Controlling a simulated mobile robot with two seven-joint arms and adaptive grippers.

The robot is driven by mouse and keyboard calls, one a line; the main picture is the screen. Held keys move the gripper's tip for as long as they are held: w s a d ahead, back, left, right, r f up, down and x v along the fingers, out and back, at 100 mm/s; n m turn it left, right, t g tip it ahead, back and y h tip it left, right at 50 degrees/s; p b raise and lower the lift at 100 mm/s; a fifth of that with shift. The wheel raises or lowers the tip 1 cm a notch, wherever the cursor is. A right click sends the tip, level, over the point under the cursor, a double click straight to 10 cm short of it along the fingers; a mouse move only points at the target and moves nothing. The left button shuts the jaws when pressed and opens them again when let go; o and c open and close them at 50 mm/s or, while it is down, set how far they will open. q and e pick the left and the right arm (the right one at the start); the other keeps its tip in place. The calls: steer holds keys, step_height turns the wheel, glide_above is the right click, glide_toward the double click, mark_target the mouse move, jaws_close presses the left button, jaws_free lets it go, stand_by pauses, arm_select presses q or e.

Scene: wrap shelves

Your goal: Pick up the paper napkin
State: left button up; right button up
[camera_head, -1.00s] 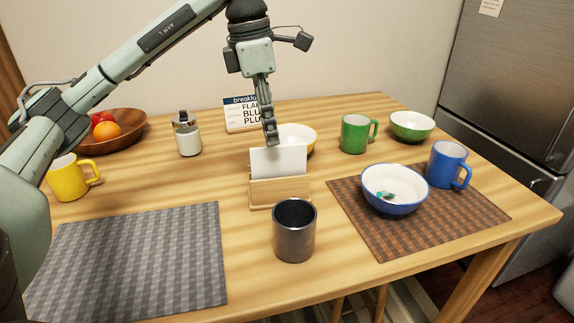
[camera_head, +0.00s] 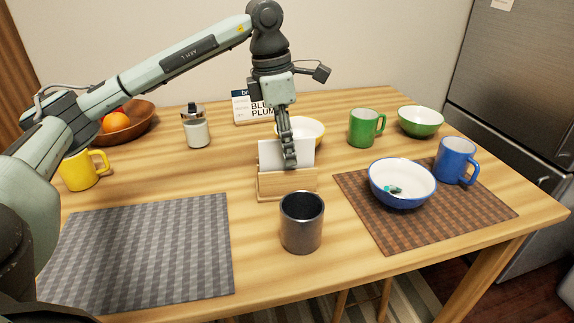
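The white paper napkin (camera_head: 270,154) stands upright in a wooden holder (camera_head: 287,185) near the middle of the table. My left gripper (camera_head: 289,162) points down at the napkin, its fingers overlapping the right part of the napkin's upper area in the head view. The fingers show nearly edge-on, so I cannot tell how far apart they are or whether they touch the napkin. My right gripper is not in view.
A dark cup (camera_head: 301,222) stands just in front of the holder. A yellow bowl (camera_head: 306,130) is close behind it. A green mug (camera_head: 366,127) and blue-and-white bowl (camera_head: 402,184) are to the right. A grey placemat (camera_head: 150,250) lies clear at the front left.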

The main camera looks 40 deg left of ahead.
arm_select(q)
steer(key=shift+f, duration=0.2)
stand_by(0.3)
jaws_close()
